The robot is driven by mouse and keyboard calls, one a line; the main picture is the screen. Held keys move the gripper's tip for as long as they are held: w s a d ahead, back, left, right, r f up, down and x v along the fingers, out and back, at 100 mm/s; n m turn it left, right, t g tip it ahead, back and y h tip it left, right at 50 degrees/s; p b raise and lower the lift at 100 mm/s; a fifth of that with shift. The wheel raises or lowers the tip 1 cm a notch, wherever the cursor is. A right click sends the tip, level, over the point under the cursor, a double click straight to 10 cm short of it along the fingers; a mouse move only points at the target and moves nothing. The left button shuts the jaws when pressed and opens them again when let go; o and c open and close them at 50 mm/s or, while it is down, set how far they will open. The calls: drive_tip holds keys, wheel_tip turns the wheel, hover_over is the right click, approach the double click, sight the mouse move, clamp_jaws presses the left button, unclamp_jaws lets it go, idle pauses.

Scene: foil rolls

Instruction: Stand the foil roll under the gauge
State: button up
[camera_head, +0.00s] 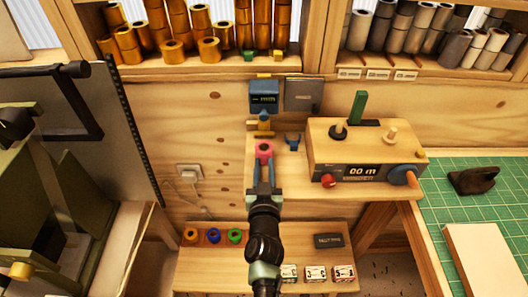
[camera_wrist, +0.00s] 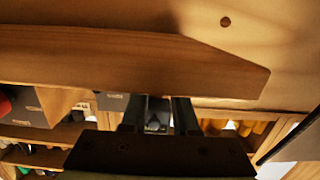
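The pink foil roll (camera_head: 264,149) shows its open top end in the head view and looks upright over the small wooden bench. The blue gauge (camera_head: 264,98) is on the wall behind it, with a yellow part (camera_head: 264,126) below. The roll appears a little in front of that part. My gripper (camera_head: 264,162) comes from the front, its blue fingertips at the roll's near side. In the wrist view my gripper's dark fingers (camera_wrist: 158,108) stand apart, and no pink shows between them. I cannot tell whether they grip the roll.
A wooden box with a display (camera_head: 362,170) and red button stands right of the roll. A small blue holder (camera_head: 292,139) is close by. Orange, blue (camera_head: 213,236) and green rolls sit on the lower shelf. A wooden edge (camera_wrist: 130,60) crosses the wrist view.

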sight(264, 159)
drive_tip(key=shift+w+b, duration=0.6)
drive_tip(key=shift+w, duration=1.55)
drive_tip(key=shift+s+p, duration=0.7)
drive_tip(key=shift+s, duration=2.8)
